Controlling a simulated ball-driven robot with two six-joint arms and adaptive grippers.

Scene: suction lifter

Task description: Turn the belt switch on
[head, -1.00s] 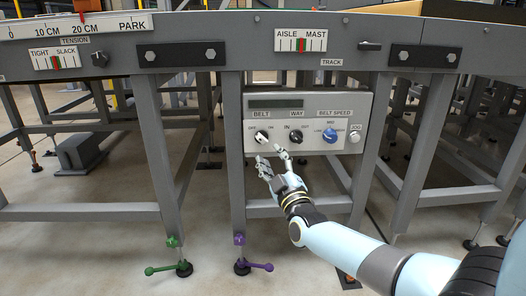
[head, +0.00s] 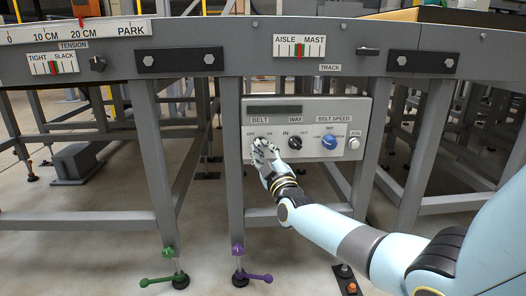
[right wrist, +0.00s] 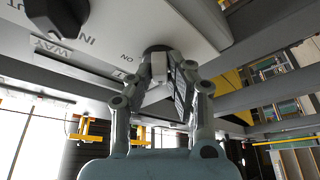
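The belt switch is a dark knob with a white grip, under the BELT label on the grey control panel (head: 347,112). In the head view my right gripper (head: 264,146) covers most of it, between the OFF and ON marks. In the right wrist view the belt switch (right wrist: 157,50) sits between the fingertips of my right gripper (right wrist: 162,68). The fingers come together at it and look shut on it, though contact is partly hidden. Which mark the switch points to is hidden. My left gripper is not in view.
Right of the belt switch are the black WAY knob (head: 295,142), the blue BELT SPEED knob (head: 329,142) and the JOG button (head: 353,143). The panel display (head: 275,109) is dark. Frame legs stand on both sides, with green (head: 163,280) and purple (head: 253,277) levers below.

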